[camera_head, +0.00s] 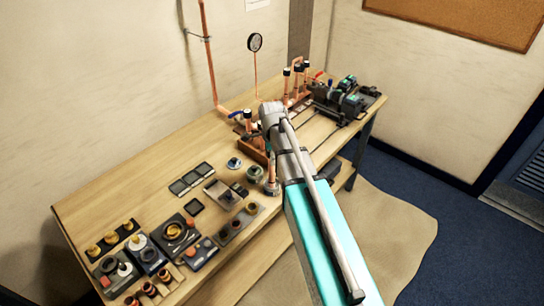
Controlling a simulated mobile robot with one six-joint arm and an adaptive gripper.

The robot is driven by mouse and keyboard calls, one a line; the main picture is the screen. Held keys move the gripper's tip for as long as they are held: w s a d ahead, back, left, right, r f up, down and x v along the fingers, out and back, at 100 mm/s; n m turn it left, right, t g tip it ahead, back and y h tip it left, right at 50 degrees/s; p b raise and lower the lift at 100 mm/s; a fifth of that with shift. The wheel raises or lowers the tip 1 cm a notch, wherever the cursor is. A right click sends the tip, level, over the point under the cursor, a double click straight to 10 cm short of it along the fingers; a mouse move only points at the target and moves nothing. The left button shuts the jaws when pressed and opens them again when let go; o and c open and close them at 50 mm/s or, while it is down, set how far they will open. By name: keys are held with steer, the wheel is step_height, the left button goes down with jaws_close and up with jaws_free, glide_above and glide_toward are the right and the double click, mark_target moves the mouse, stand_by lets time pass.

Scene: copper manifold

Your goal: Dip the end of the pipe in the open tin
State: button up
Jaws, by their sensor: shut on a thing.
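My arm reaches from the bottom right up over the bench, and my gripper (268,142) is below its grey far end, largely hidden by my own links. It is shut on a copper pipe (270,168), which shows as a short upright length beside my arm. The pipe's lower end is near a small grey round piece (271,188); whether they touch I cannot tell. Just left of it stands a small greenish round tin (254,172), apparently with an open top. A tin with a white and blue top (234,162) stands farther left.
The wooden bench (130,195) carries fittings, trays and dark pads on its left half. Copper pipework with valves (297,80) stands behind my arm, with a gauge (255,42) on the wall. A dark machine (347,98) sits at the right end. Bare wood lies at the back left.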

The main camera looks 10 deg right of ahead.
steer(key=shift+r+p, duration=3.35)
steer(key=shift+r, duration=0.15)
steer(key=shift+f, duration=0.1)
